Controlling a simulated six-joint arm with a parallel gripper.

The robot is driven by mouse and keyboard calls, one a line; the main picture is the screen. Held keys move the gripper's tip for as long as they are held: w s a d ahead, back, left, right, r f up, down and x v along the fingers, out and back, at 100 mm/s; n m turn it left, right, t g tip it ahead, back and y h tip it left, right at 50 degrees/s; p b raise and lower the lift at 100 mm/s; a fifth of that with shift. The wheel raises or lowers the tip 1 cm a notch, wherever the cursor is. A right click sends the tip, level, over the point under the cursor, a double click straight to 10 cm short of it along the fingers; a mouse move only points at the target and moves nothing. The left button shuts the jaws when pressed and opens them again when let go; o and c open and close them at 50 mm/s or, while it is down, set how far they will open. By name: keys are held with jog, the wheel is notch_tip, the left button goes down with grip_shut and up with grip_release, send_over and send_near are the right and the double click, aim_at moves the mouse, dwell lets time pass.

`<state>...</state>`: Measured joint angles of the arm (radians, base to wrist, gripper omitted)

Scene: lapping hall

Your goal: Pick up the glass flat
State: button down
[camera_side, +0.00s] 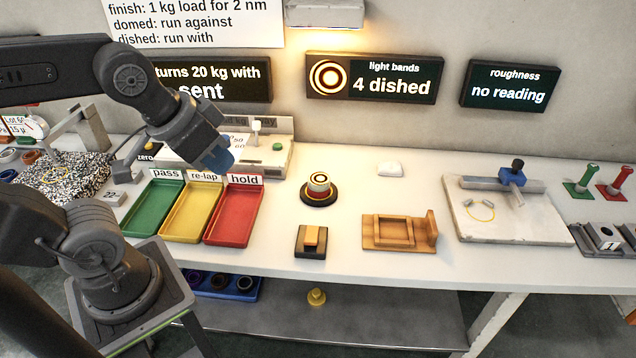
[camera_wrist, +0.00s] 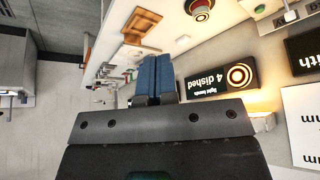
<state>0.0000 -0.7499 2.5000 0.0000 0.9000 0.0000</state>
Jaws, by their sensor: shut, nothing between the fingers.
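A small round stack (camera_side: 319,186) stands on the bench right of the trays in the side view. It has a dark base, a red and pale body and a ringed top (camera_side: 319,177), which looks like the glass flat; its clear edge is too small to make out. The stack also shows at the top of the wrist view (camera_wrist: 198,8). My gripper (camera_side: 217,160) is shut and empty, in the air above the trays, left of the stack and apart from it. Its blue fingers also show closed together in the wrist view (camera_wrist: 153,80).
Green (camera_side: 153,208), yellow (camera_side: 191,212) and red (camera_side: 233,216) trays lie below my gripper. A dark block with an orange top (camera_side: 311,241) and a wooden fixture (camera_side: 400,231) stand in front of the stack. A pale plate (camera_side: 510,215) lies right. Bench around the stack is clear.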

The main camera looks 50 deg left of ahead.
jog(key=shift+c, duration=0.7)
grip_release()
jog(key=n+g+y, duration=0.4)
jog(key=n, duration=1)
send_over(319, 178)
jog(key=s+d, duration=0.1)
jog(key=d, duration=0.2)
notch_tip(319, 178, down, 20)
jog(key=shift+s+a+f, duration=0.1)
jog(key=shift+a+f, duration=0.05)
jog(key=shift+f, duration=0.1)
jog(key=shift+x, duration=3)
